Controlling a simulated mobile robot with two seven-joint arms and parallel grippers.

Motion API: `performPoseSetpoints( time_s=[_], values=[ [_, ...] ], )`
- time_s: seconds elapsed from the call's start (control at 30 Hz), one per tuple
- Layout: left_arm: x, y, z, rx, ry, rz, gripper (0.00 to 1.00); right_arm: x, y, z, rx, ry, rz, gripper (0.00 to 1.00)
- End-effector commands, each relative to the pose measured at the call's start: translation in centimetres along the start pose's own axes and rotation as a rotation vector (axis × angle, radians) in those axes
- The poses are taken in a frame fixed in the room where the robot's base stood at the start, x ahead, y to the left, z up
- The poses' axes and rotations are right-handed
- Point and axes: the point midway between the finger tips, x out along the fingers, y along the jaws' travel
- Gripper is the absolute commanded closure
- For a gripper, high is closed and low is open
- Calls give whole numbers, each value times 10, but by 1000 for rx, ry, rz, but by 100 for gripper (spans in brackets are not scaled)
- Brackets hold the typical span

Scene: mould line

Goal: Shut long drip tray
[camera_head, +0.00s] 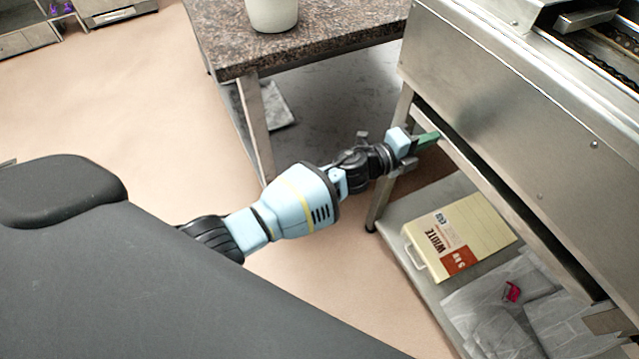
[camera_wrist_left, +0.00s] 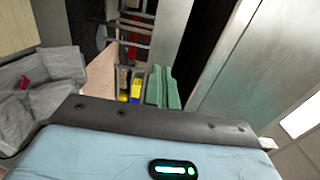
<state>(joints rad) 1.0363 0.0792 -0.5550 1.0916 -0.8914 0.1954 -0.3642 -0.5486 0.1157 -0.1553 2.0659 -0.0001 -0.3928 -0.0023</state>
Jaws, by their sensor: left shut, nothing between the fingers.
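The long drip tray (camera_head: 500,185) shows as a long, narrow steel strip running under the lower edge of the steel machine, with a dark gap at its far end. How far it stands out is hard to tell. My left gripper (camera_head: 427,141) is at the far end of the strip, its green fingers shut with nothing between them. They overlap the strip's edge in the picture; I cannot tell whether they touch it. In the left wrist view the green fingers (camera_wrist_left: 162,88) lie together, beside a dark gap and long steel surfaces. My right gripper is not in view.
The steel machine (camera_head: 520,110) stands above the strip. A lower shelf (camera_head: 410,255) holds a yellowish box labelled WHITE (camera_head: 460,235) and grey sheets (camera_head: 500,310) with a small red item. A stone-topped table (camera_head: 330,40) with a pale pot (camera_head: 272,12) stands behind my arm. Floor at left is clear.

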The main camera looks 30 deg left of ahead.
Motion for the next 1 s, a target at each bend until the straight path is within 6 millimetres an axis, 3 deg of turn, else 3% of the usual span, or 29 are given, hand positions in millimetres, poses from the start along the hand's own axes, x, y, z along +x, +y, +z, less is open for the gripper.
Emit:
performPoseSetpoints(
  time_s=[0.3,1.0],
  values=[
    [10,0,0,1,-1,1,100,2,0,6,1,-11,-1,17],
    [7,-5,4,3,-1,-6,100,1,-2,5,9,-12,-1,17]
  ],
)
